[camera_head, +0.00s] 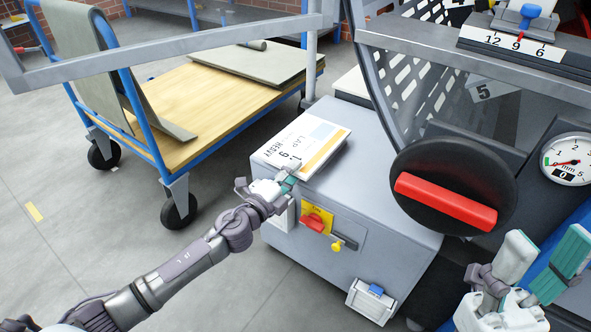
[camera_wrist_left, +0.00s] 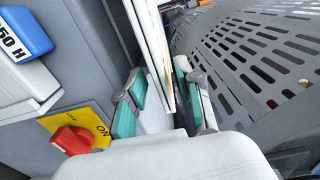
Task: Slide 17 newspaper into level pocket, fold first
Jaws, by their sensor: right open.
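A pale folded newspaper or pad (camera_head: 303,143) with dark print and a yellow-orange strip lies flat on the grey cabinet top. My left gripper (camera_head: 287,181) is at its near edge. In the left wrist view, the teal-padded fingers of this gripper (camera_wrist_left: 162,92) stand apart on either side of a thin pale edge (camera_wrist_left: 152,45). A gap shows between the left finger and that edge. My right gripper (camera_head: 538,255) is open and empty at the lower right. I cannot make out which part is the level pocket.
The grey cabinet (camera_head: 385,215) carries a yellow switch plate with a red knob (camera_head: 315,222). A large black disc with a red handle (camera_head: 445,201) stands to its right, near a gauge (camera_head: 567,159) and a numbered scale (camera_head: 515,42). A blue-framed wooden cart (camera_head: 200,105) stands left.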

